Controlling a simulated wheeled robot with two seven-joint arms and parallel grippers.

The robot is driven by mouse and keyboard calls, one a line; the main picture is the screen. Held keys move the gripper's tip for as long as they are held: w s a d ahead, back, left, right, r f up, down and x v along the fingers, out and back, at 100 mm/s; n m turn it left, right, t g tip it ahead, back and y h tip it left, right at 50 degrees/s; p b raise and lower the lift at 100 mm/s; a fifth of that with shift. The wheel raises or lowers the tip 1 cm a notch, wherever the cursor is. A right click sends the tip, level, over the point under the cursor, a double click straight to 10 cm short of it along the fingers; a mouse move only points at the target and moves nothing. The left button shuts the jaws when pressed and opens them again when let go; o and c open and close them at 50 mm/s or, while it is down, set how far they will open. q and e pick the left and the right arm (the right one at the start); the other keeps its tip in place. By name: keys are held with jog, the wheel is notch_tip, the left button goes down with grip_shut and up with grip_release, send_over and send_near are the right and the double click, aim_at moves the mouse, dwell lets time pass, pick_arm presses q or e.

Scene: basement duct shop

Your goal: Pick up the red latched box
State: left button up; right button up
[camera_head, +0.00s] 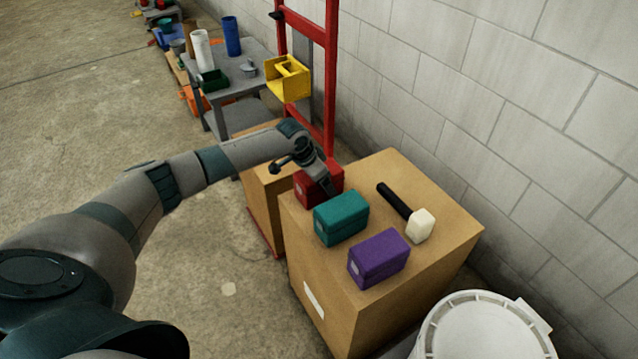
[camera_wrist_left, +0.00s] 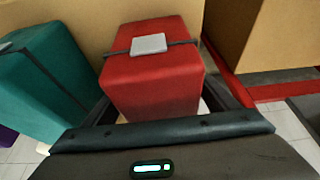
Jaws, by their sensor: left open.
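The red latched box (camera_head: 304,193) sits at the far left corner of the top of a cardboard carton (camera_head: 318,262). My left gripper (camera_head: 324,181) is at the red box, reaching down from above, and partly covers it in the head view. In the left wrist view the red box (camera_wrist_left: 152,85), with a grey latch and dark band, fills the space between the open fingers (camera_wrist_left: 160,90). One finger is on each side of it. I cannot tell whether the fingers touch it. My right gripper is not in view.
A teal box (camera_head: 341,217) stands close beside the red one, then a purple box (camera_head: 379,258). A mallet (camera_head: 407,213) lies behind them. Another carton (camera_head: 262,200) and a red upright frame (camera_head: 330,80) stand beyond. A white bucket (camera_head: 485,325) is at front right, near the block wall.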

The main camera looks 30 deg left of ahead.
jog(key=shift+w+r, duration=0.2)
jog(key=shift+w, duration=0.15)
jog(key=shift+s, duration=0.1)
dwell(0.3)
pick_arm(q)
jog(key=shift+f, duration=0.15)
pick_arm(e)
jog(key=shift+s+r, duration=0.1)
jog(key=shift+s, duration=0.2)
pick_arm(q)
jog(key=c, duration=0.4)
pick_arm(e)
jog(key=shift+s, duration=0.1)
pick_arm(q)
jog(key=c, duration=0.9)
jog(key=shift+c, duration=0.5)
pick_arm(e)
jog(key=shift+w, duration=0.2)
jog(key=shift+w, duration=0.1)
